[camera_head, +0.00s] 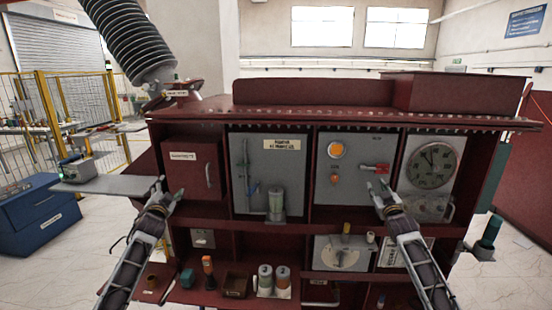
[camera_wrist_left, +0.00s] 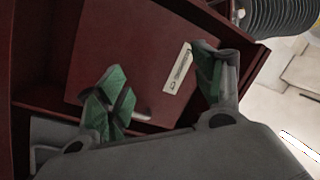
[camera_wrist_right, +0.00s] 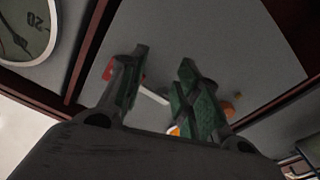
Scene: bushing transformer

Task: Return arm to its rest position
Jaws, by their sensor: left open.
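My left gripper (camera_head: 169,194) is open and empty in front of the lower left of the red cabinet door (camera_head: 191,170). In the left wrist view its green-padded fingers (camera_wrist_left: 160,92) stand wide apart before that door and its label. My right gripper (camera_head: 381,190) is just below the red-handled lever (camera_head: 375,168) on the grey panel (camera_head: 345,192). In the right wrist view its fingers (camera_wrist_right: 163,85) are apart, with the lever's pale bar (camera_wrist_right: 154,96) visible between them and its red end partly hidden behind one finger. I cannot tell whether they touch it.
A round gauge (camera_head: 434,165) is right of the lever. An orange lamp (camera_head: 336,150) is to its left. A lower shelf holds several small parts, including an orange-topped bottle (camera_head: 208,272). A grey side shelf (camera_head: 110,186) sticks out left. A ribbed bushing (camera_head: 128,42) leans above.

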